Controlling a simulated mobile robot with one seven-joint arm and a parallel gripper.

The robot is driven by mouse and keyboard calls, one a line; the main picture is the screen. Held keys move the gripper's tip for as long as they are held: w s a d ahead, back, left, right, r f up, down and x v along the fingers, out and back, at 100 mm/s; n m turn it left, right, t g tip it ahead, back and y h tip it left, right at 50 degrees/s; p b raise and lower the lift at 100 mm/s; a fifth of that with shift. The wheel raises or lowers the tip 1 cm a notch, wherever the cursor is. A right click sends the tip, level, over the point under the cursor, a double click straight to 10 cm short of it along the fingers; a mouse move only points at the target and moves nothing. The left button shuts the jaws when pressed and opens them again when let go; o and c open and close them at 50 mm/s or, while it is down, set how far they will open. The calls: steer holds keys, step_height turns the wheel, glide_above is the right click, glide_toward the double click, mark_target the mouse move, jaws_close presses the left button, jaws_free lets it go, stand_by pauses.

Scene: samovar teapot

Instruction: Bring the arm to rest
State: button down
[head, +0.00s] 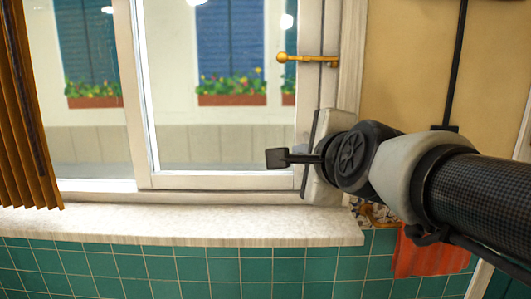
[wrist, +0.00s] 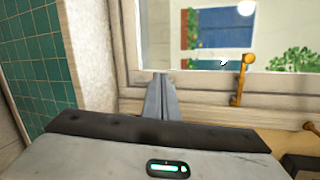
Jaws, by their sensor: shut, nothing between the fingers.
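My gripper (head: 277,158) is in front of the window (head: 225,181), right of the middle in the head view, with its fingers pointing left. In the wrist view the two fingers of my gripper (wrist: 160,90) are together, shut and empty. My arm comes in from the right edge of the head view. The gripper is above the light stone sill (head: 180,222) and below the brass window handle (head: 305,58). I cannot tell how far the fingertips are from the window frame.
A brown curtain (head: 25,120) hangs at the far left. Green tiles (head: 200,268) cover the wall below the sill. A red cloth (head: 425,255) hangs under my arm at the right. The sill is bare to the left of my gripper. The brass handle (wrist: 241,80) also shows in the wrist view.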

steer(key=s+d+f+n+g+h, duration=0.1)
steer(key=s+d+f+n+g, duration=0.25)
steer(key=s+f+n, duration=0.55)
steer(key=s+d+f+n+g+h, duration=0.1)
steer(key=s+d+f+n+g, duration=0.3)
steer(key=s+f+n, duration=0.5)
step_height(320, 180, up, 25)
steer(key=g+p, duration=0.1)
steer(key=p, duration=2.5)
steer(key=shift+s+a+n+h, duration=0.15)
steer(key=shift+s+n+h, duration=0.15)
steer(key=shift+s, duration=0.1)
steer(key=shift+f+g, duration=0.1)
steer(key=shift+g, duration=0.15)
